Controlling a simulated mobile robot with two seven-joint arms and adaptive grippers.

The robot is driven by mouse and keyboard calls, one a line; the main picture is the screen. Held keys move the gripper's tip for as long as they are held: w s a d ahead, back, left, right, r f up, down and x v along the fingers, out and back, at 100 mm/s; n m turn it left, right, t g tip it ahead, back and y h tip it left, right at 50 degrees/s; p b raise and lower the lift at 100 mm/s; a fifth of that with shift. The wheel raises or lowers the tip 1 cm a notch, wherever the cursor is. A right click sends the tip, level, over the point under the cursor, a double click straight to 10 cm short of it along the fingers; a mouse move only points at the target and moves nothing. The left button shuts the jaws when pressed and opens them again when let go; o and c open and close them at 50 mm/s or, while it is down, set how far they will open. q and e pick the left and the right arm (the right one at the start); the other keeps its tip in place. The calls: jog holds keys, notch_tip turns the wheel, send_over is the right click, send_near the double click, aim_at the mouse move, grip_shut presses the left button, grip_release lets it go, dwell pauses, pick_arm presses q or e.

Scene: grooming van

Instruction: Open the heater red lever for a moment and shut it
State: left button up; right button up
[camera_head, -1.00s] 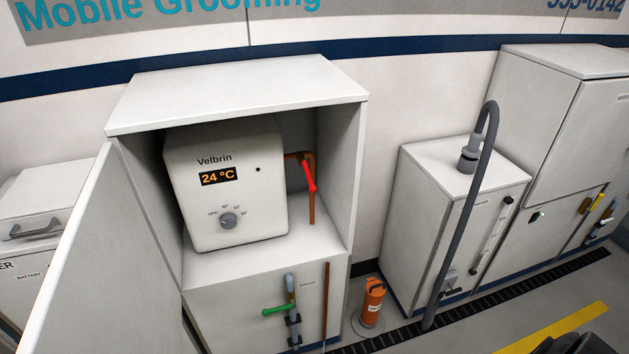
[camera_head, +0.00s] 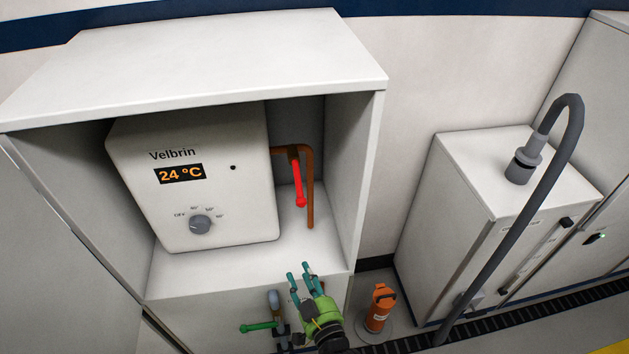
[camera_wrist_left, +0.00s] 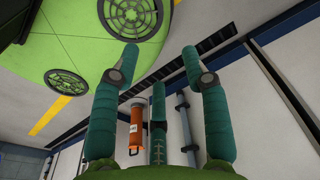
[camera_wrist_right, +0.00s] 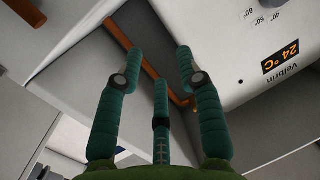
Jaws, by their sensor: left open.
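The red lever (camera_head: 299,186) hangs down from a copper pipe (camera_head: 309,190) on the right side of the white Velbrin heater (camera_head: 215,215). The heater sits in an open cabinet and its display (camera_head: 180,174) reads 24 °C. My right gripper (camera_head: 302,280) is open and empty, below and in front of the lever and apart from it. The right wrist view shows its spread fingers (camera_wrist_right: 157,65) beside the heater (camera_wrist_right: 240,110); I cannot make out the lever there. My left gripper (camera_wrist_left: 165,62) shows only in its wrist view, open and empty.
A green lever (camera_head: 258,327) on a grey pipe is low on the cabinet front, left of my right gripper. An orange cylinder (camera_head: 378,308) stands on the floor to the right. A grey hose (camera_head: 515,215) arches over the white cabinet (camera_head: 450,205) further right.

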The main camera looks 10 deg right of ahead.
aim_at(302, 204)
jog(key=w+r+m+t+h, duration=0.1)
jog(key=r+t, duration=0.1)
jog(key=r, duration=0.4)
jog(key=w+r+m+t+h, duration=0.1)
jog(key=w+r+t, duration=0.1)
jog(key=r, duration=0.5)
jog(key=w+d+r+m+t+h, duration=0.1)
jog(key=w+r+m+t, duration=0.1)
jog(key=r, duration=0.5)
jog(key=shift+r+h, duration=0.15)
jog(key=shift+h, duration=0.25)
jog(key=x, duration=0.3)
jog(key=shift+w+p, duration=0.3)
jog(key=shift+p, duration=0.1)
jog(key=shift+w, duration=0.35)
pick_arm(q)
jog(key=shift+s+a+r, duration=0.1)
jog(key=shift+s+a, duration=0.2)
jog(key=shift+s, duration=0.55)
pick_arm(e)
grip_shut()
